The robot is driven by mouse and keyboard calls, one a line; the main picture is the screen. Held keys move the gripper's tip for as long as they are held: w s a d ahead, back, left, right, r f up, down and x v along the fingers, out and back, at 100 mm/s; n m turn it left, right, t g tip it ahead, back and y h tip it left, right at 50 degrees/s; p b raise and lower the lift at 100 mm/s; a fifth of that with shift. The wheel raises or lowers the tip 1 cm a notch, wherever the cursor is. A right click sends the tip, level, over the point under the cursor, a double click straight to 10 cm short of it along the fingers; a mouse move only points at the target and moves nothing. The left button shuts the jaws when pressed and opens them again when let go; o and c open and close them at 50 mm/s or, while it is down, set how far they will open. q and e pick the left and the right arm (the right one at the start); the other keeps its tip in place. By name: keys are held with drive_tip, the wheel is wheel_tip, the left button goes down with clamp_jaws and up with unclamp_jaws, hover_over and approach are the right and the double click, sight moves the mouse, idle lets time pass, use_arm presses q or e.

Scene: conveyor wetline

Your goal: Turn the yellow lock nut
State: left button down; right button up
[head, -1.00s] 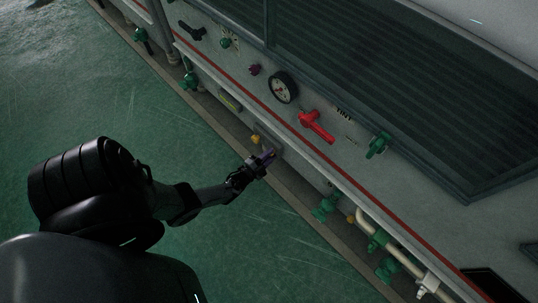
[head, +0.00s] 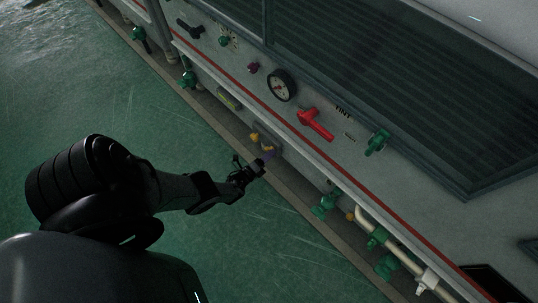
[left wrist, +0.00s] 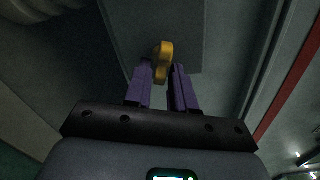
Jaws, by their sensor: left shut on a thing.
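The yellow lock nut (left wrist: 163,62) shows in the left wrist view between the tips of my two purple fingers, in front of a grey panel. In the head view a yellow part (head: 266,147) shows low on the machine's side, just beyond my left gripper (head: 266,156). My left gripper, also in the left wrist view (left wrist: 161,72), is shut on the yellow lock nut. The fingers hide part of the nut. My right gripper is not in view.
Lower right are a green valve (head: 324,206) and pale pipes (head: 402,256). The green floor (head: 110,100) beside the machine is open.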

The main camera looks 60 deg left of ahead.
use_arm(q)
drive_tip(key=shift+m, duration=1.1)
drive_tip(key=c, duration=1.2)
unclamp_jaws()
drive_tip(key=shift+o, duration=0.2)
drive_tip(key=shift+s, duration=0.1)
drive_tip(key=p+v, duration=0.2)
drive_tip(key=v, duration=0.8)
drive_tip(key=shift+s, duration=0.35)
